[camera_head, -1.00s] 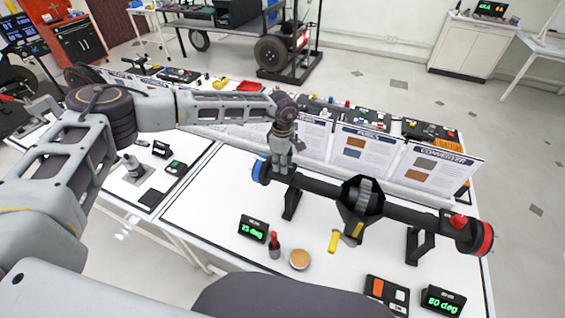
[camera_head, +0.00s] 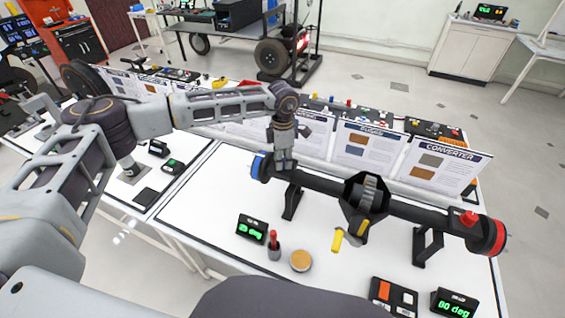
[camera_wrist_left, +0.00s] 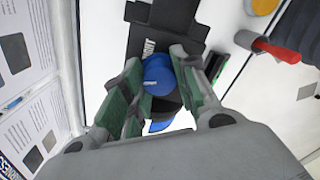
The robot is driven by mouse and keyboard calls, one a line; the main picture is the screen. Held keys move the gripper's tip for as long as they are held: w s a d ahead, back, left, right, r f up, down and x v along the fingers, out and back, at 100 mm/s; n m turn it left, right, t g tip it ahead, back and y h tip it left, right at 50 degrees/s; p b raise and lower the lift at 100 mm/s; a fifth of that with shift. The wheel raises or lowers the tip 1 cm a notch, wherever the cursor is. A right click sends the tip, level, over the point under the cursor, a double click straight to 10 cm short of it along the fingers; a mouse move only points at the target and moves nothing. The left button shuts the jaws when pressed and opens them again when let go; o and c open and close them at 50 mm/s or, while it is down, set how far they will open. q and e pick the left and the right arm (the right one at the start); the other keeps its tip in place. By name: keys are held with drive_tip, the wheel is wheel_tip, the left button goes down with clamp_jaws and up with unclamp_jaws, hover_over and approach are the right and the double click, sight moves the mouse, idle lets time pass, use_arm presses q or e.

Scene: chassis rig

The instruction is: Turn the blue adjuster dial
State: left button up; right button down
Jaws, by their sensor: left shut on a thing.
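The blue adjuster dial (camera_head: 259,166) is at the left end of a black axle (camera_head: 318,184) held on stands on the white table. My left gripper (camera_head: 283,160) comes down from above at this end of the axle. In the left wrist view, the green-padded fingers of the left gripper (camera_wrist_left: 160,60) sit on either side of the blue dial (camera_wrist_left: 157,78) and are shut on it. The fingers hide part of the dial. My right gripper is not in view.
A small display (camera_head: 252,229) with green digits stands in front of the dial, beside a red-topped post (camera_head: 273,244) and an orange-topped disc (camera_head: 301,260). A red end cap (camera_head: 494,237) is at the axle's right end. Upright information boards (camera_head: 362,146) stand close behind the axle.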

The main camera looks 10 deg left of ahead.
use_arm(q)
drive_tip(key=shift+f+n+b, duration=0.1)
drive_tip(key=shift+n+b, duration=0.65)
drive_tip(key=shift+n, duration=0.45)
drive_tip(key=shift+n+b, duration=0.45)
drive_tip(key=shift+n, duration=0.25)
drive_tip(key=shift+n+b, duration=0.6)
drive_tip(key=shift+n, duration=0.5)
drive_tip(key=shift+n+b, duration=0.45)
drive_tip(key=shift+n, duration=0.55)
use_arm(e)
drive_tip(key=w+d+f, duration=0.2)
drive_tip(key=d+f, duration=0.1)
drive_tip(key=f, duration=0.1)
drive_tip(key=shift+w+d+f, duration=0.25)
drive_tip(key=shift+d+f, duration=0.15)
use_arm(q)
drive_tip(key=shift+r, duration=0.2)
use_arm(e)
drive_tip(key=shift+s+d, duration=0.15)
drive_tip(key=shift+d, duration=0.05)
